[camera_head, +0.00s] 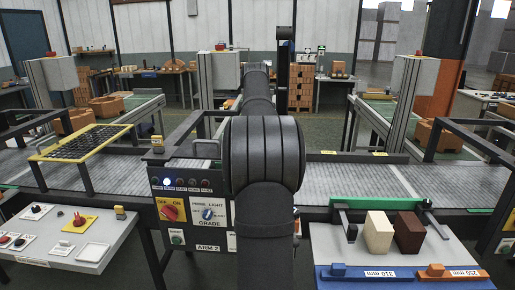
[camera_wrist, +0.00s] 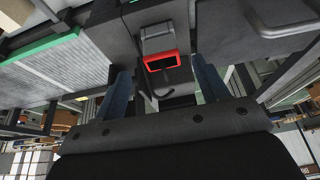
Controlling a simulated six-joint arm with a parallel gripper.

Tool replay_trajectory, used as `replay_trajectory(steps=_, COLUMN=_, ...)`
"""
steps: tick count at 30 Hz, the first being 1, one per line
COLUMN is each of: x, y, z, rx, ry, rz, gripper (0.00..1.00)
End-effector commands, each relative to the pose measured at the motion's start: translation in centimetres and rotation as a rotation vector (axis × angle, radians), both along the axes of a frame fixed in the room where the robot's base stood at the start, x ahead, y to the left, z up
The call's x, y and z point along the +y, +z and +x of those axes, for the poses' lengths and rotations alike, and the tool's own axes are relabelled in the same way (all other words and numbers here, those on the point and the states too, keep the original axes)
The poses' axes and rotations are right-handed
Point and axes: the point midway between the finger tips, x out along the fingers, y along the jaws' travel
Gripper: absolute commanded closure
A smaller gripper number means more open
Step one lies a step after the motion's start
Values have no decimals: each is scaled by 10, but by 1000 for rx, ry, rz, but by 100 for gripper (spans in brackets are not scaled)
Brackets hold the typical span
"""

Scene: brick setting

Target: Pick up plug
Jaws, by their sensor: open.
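I cannot tell for certain which thing is the plug. In the wrist view, a grey block with a red-rimmed front (camera_wrist: 161,62) shows between the fingers, with a dark hook-like piece just below it. My gripper (camera_wrist: 163,82) is open, with its two bluish fingers on either side of that block's picture position. Nothing is visibly held, and I cannot tell the distance to the block. In the head view my arm hides the gripper. A small red piece (camera_head: 79,219) stands on a yellow plate on the left table.
A control panel (camera_head: 190,210) stands before the grey conveyor (camera_head: 335,182). A cream brick (camera_head: 378,233) and a brown brick (camera_head: 409,232) stand at right. A yellow-framed grid (camera_head: 80,143) spans the conveyor.

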Motion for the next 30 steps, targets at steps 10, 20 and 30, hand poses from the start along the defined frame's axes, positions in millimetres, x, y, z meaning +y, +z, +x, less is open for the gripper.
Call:
replay_trajectory(steps=10, x=1, y=-27, z=14, rx=3, ry=0, rz=-1, gripper=33)
replay_trajectory(steps=20, x=2, y=-51, z=25, rx=0, ry=1, rz=0, gripper=33)
replay_trajectory(steps=30, x=2, y=-51, z=25, rx=0, ry=1, rz=0, gripper=82)
